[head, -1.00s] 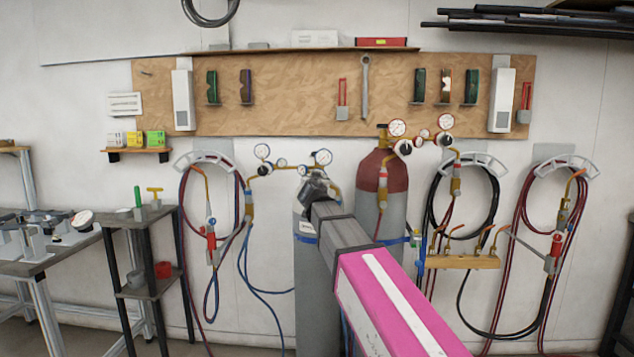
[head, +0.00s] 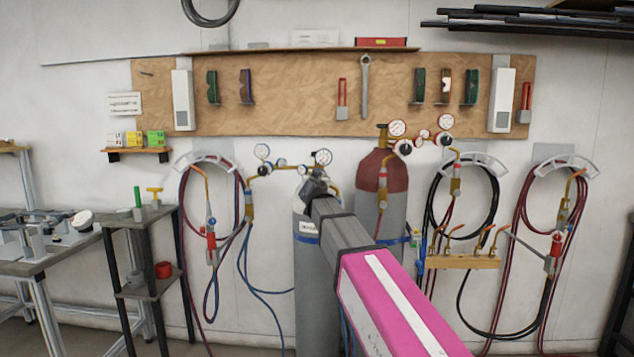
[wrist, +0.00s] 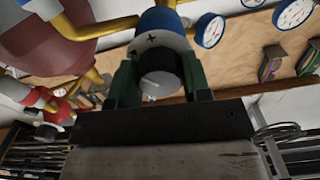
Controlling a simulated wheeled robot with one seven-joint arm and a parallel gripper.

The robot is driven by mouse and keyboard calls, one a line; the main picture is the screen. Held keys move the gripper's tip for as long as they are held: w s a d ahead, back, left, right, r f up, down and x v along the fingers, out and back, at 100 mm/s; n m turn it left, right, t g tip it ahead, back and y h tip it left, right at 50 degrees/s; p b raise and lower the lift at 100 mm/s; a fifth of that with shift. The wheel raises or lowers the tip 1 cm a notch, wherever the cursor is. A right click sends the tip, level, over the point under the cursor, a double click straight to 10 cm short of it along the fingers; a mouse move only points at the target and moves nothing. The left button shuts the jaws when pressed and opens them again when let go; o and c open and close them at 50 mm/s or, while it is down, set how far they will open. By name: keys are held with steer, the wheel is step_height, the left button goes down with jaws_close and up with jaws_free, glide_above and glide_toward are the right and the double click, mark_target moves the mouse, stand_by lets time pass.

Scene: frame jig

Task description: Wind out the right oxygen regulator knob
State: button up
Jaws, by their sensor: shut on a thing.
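The oxygen regulator sits on top of the grey cylinder (head: 308,270) with the blue band, left of the maroon-topped one. In the head view my gripper (head: 314,190) is at the regulator and hides the knob. Two regulator gauges, one on the left (head: 262,151) and one on the right (head: 323,157), stay visible.
A maroon-topped cylinder (head: 384,171) with its own regulator stands close on the right. Hoses hang on the wall on both sides. A small shelf stand (head: 140,217) and a workbench are at the left.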

steer(key=n, duration=0.6)
steer(key=shift+n, duration=0.4)
steer(key=n, duration=1.2)
steer(key=shift+n, duration=0.3)
steer(key=n, duration=0.6)
steer(key=shift+n, duration=0.4)
steer(key=o, duration=0.9)
steer(key=shift+o, duration=0.2)
